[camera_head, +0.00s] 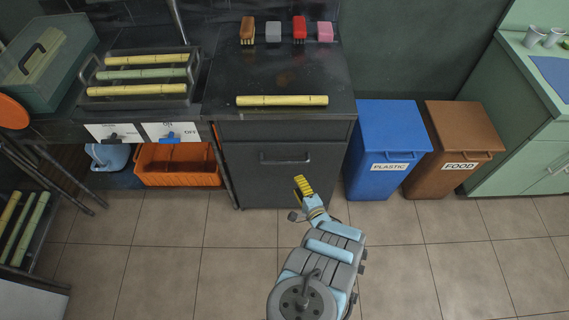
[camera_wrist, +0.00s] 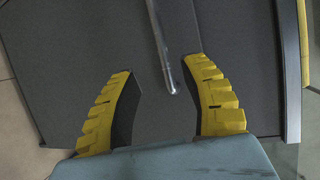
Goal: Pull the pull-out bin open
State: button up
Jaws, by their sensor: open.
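The pull-out bin (camera_head: 270,185) is the dark grey front panel of the counter, and it sits flush and closed in the head view. Its metal bar handle (camera_head: 286,160) runs across the upper part of the panel. My gripper (camera_head: 301,183), with yellow fingers, appears just below the handle's right end. In the wrist view my gripper (camera_wrist: 159,66) is open, with a finger on either side of the handle (camera_wrist: 160,45). The handle's end shows between the fingers, closer to the right one. I cannot tell whether the fingers reach around the bar. Nothing is held.
A blue plastic bin (camera_head: 383,150) and a brown food bin (camera_head: 452,150) stand right of the cabinet. An orange crate (camera_head: 180,165) sits low on the left. A cane piece (camera_head: 282,101) lies on the black counter (camera_head: 225,85). The tiled floor (camera_head: 215,270) in front is clear.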

aim_at(284, 162)
jog(key=b+x, duration=0.5)
jog(key=x, duration=0.6)
jog(key=shift+w+a+f, duration=0.25)
jog(key=shift+w, duration=0.05)
jog(key=shift+w+a+r+b, duration=0.2)
jog(key=shift+w+b, duration=0.1)
jog(key=shift+w, duration=0.1)
jog(key=shift+f, duration=0.1)
grip_shut()
